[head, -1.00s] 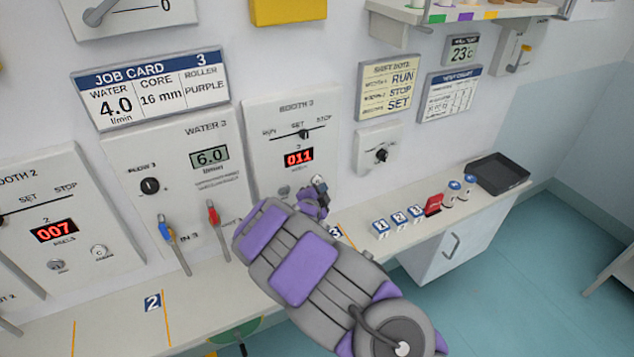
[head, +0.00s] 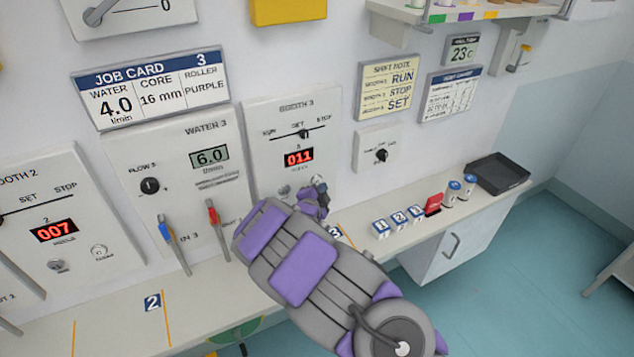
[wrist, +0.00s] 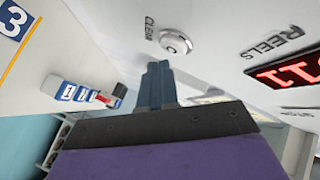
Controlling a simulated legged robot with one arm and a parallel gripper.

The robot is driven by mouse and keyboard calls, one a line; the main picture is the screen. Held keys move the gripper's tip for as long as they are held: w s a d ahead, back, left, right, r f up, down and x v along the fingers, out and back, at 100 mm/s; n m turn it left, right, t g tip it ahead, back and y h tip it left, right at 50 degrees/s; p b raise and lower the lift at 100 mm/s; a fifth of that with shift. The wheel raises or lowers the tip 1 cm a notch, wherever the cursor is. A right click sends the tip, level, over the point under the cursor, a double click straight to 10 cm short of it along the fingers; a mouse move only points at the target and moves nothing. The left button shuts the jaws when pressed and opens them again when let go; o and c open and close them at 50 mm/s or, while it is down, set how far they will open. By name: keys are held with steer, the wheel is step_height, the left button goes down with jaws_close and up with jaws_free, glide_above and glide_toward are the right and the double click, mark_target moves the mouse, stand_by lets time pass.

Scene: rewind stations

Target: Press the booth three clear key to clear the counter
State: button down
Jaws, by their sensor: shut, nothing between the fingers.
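The booth three panel (head: 262,115) stands on the wall behind the bench, with its red counter (head: 299,158) reading 011. In the wrist view the round clear key (wrist: 175,41), marked CLEAR, sits just beyond my fingertips, and the red counter (wrist: 290,72) is at the right. My gripper (head: 320,184) is shut and empty, in front of the lower right of the panel. It also shows in the wrist view (wrist: 157,70), with the tips just short of the key; I cannot tell if they touch. In the head view my gripper hides the clear key.
The water 3 panel (head: 150,145) with blue and red levers is left of booth three. On the bench to the right are several numbered blocks (head: 399,218), a red item (head: 433,204), small canisters (head: 452,190) and a black tray (head: 499,173).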

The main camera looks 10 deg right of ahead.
stand_by(0.4)
steer(key=shift+w+a+r, duration=0.1)
steer(key=shift+w, duration=0.3)
steer(key=shift+w+a, duration=0.15)
steer(key=shift+w, duration=0.2)
stand_by(0.8)
steer(key=shift+s, duration=0.1)
steer(key=shift+s+d+b, duration=0.3)
steer(key=shift+s+b, duration=0.25)
steer(key=shift+s, duration=0.15)
steer(key=s+b, duration=0.1)
steer(key=s+d+b, duration=0.1)
steer(key=s+b, duration=0.2)
steer(key=b, duration=0.1)
steer(key=shift+s+d, duration=0.25)
steer(key=shift+s, duration=0.1)
